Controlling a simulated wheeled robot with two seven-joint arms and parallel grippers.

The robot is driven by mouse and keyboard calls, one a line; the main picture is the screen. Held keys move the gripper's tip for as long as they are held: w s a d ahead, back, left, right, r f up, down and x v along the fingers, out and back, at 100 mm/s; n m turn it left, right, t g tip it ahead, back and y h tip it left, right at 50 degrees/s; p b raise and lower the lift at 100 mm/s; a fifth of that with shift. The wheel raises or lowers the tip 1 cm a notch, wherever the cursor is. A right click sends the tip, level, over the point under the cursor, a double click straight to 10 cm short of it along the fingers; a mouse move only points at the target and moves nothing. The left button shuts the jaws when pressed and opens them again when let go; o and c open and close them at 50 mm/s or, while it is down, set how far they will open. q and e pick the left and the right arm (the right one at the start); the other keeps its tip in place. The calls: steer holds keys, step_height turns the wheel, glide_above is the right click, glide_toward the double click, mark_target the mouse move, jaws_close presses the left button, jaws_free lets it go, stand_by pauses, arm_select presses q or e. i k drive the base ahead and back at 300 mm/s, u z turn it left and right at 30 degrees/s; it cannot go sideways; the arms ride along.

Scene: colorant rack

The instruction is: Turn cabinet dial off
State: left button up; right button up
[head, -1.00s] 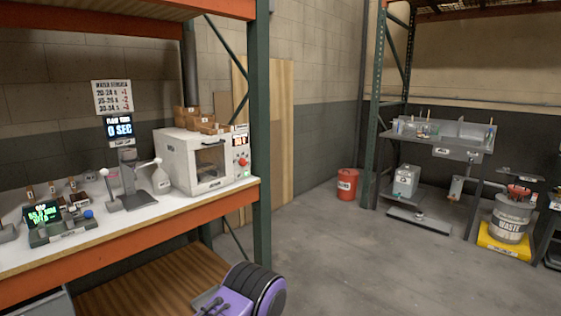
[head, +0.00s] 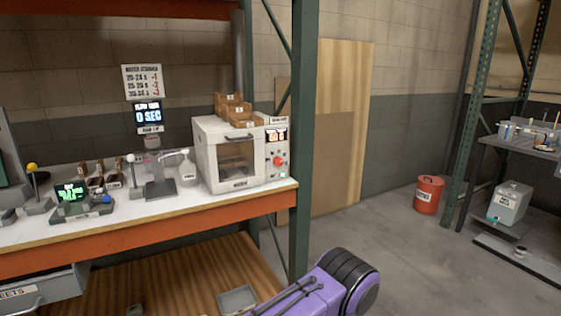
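The white cabinet (head: 229,187) stands at the right end of the workbench, with a dark window in its closed door. Its control panel on the right side carries a lit display (head: 276,136), a red round dial (head: 278,160) and a small green-lit spot (head: 283,175) below. The dial's pointer setting is too small to read. Neither of my grippers is in view, and nothing touches the dial.
The workbench (head: 150,229) has an orange front beam. A green rack post (head: 301,150) rises just right of the cabinet. Wooden trays (head: 232,107) sit on top of the cabinet. A red bucket (head: 428,195) stands on the open floor at right.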

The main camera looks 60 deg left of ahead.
mark_target(278, 160)
steer(key=u, duration=0.75)
steer(key=i, duration=1.1)
steer(key=u, duration=0.85)
